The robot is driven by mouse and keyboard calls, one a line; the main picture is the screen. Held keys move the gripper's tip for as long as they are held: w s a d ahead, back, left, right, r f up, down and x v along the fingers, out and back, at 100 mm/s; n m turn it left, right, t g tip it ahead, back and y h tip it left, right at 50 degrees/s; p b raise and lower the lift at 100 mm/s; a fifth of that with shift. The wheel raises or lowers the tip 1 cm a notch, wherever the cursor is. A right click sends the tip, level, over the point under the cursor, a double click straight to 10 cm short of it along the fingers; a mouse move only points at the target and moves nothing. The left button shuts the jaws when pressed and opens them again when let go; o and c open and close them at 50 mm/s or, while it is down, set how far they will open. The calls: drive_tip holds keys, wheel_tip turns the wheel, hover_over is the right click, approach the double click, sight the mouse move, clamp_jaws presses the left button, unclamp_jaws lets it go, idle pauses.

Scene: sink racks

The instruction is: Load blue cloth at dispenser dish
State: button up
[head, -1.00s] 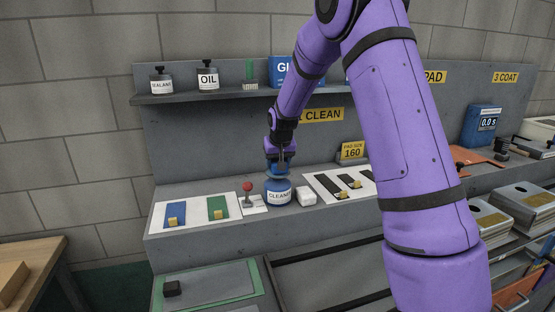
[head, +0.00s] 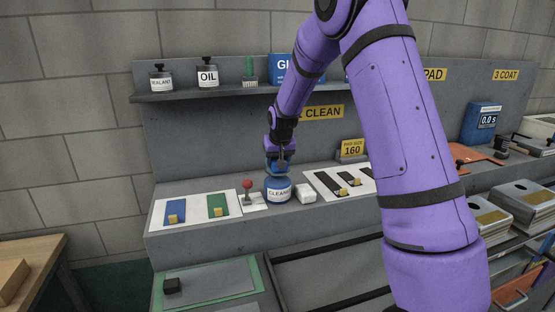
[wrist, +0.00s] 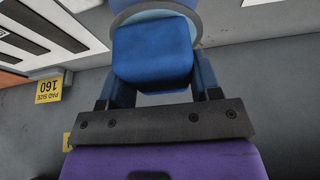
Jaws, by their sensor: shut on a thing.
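My gripper (head: 279,167) is above the round blue dispenser (head: 278,193), which bears a CLEANER label and stands on the bench ledge. In the wrist view, my gripper (wrist: 160,72) has its two blue fingers shut on a blue block-like piece (wrist: 152,52), which I take to be the blue cloth. The piece lies over the pale round rim of the dispenser dish (wrist: 133,14) in that view. I cannot tell whether it touches the dish. The dispenser's top is mostly hidden by my gripper in the head view.
A red-knobbed lever (head: 248,190) stands just left of the dispenser, and a white block (head: 305,193) just right. A white board holds a blue piece (head: 175,211) and a green piece (head: 217,204) with yellow tabs. A shelf (head: 225,93) with bottles overhangs behind.

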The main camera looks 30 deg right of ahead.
drive_tip(key=shift+f, duration=0.95)
idle(1.4)
drive_tip(key=shift+r, duration=3.55)
